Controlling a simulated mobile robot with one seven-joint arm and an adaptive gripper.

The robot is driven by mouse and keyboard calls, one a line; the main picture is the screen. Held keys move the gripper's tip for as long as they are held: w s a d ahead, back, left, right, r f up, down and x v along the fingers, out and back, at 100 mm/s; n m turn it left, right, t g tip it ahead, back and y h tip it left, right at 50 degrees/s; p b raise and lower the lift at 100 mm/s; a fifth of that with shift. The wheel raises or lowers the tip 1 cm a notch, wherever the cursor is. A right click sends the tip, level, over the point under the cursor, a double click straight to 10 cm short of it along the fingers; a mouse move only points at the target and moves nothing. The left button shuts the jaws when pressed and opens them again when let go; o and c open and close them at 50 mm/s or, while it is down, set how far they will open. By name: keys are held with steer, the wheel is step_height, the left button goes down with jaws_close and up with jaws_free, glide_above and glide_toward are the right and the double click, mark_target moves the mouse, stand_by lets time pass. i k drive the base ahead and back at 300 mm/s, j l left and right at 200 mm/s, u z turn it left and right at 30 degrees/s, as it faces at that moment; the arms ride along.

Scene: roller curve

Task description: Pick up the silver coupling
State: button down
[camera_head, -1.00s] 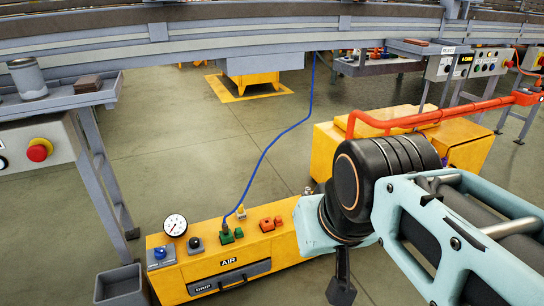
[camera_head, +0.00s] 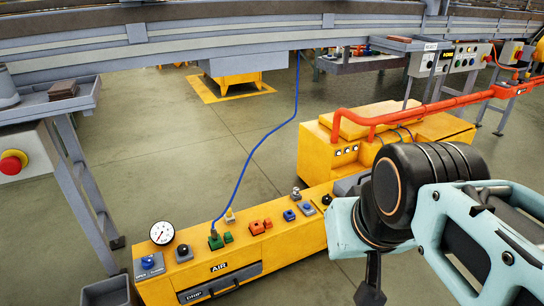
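A small silver fitting (camera_head: 296,194), which looks like the silver coupling, stands upright at the back edge of the yellow air panel (camera_head: 285,246), left of my arm. It is too small to see in detail. My gripper (camera_head: 370,291) hangs below my pale blue wrist at the lower right, in front of and to the right of the panel. Only a dark part of it shows, cut by the bottom edge of the picture. I cannot see its fingers or whether it holds anything. It is well apart from the silver fitting.
A yellow machine with a red pipe (camera_head: 400,123) stands behind.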

mark_target(213, 232)
steer(key=u, duration=0.75)
